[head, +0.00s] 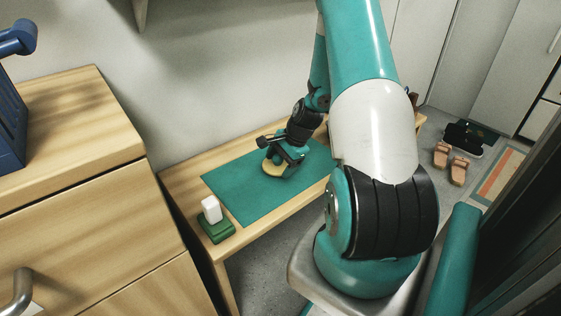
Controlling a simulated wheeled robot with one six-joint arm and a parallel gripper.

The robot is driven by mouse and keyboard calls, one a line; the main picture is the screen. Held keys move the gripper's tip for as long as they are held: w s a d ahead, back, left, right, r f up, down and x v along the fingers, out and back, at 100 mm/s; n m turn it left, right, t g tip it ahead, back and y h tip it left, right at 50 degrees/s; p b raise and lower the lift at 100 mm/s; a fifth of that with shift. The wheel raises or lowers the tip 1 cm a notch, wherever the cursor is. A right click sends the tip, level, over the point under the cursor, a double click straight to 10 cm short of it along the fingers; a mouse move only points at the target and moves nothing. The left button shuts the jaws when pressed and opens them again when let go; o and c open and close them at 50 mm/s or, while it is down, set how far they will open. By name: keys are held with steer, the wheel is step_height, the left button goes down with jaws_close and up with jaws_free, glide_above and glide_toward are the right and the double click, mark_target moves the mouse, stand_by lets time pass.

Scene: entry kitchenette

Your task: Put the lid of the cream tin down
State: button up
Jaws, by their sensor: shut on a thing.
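My gripper (284,160) is over the teal mat (235,188) on the wooden bench and points down. It is shut on the lid (273,169), a round, cream-yellow piece low over the mat. The fingers and wrist cover part of the lid. I cannot tell whether the lid touches the mat or something beneath it. No separate tin body can be made out.
A green block (217,230) with a white block (211,209) on it stands at the bench's front left. A wooden cabinet (80,190) rises at left, with a blue object (8,110) on top. The mat's left part is clear. Tan sandals (451,163) lie on the floor at right.

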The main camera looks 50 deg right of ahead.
steer(key=o, duration=1.3)
steer(key=shift+s+f, duration=0.1)
steer(key=shift+f, duration=0.35)
steer(key=shift+c, duration=0.2)
steer(key=shift+a, duration=0.1)
steer(key=shift+r, duration=0.3)
steer(key=p+v, duration=0.1)
steer(key=v, duration=0.3)
steer(key=p+v, duration=0.2)
steer(key=v, duration=0.2)
steer(key=p+v, duration=0.2)
steer(key=v, duration=0.2)
steer(key=shift+r, duration=0.45)
